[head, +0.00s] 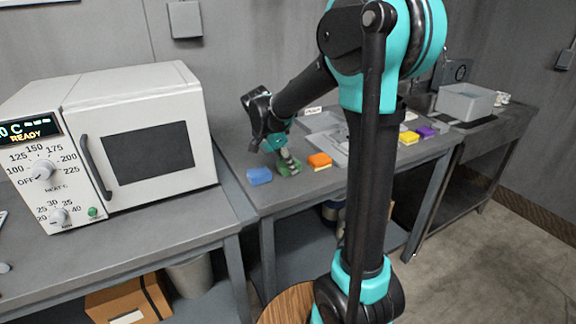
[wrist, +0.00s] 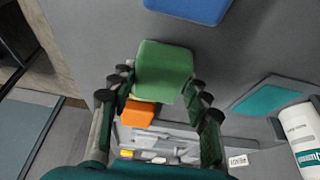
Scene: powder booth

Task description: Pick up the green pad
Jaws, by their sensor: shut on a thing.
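The green pad (head: 290,169) is at the front of the middle table, between a blue pad (head: 259,176) and an orange pad (head: 320,160). My gripper (head: 286,159) reaches down onto it from above. In the wrist view the green pad (wrist: 163,68) sits between the two fingers of my gripper (wrist: 161,80), which are shut on its sides. The blue pad (wrist: 190,8) is beyond it and the orange pad (wrist: 137,114) is nearer the palm. Whether the green pad touches the table or is slightly raised, I cannot tell.
A white oven (head: 140,140) stands on the left bench. A yellow pad (head: 408,137) and a purple pad (head: 426,131) lie farther right, with a grey bin (head: 465,103) behind. A teal-labelled white bottle (wrist: 302,140) shows in the wrist view.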

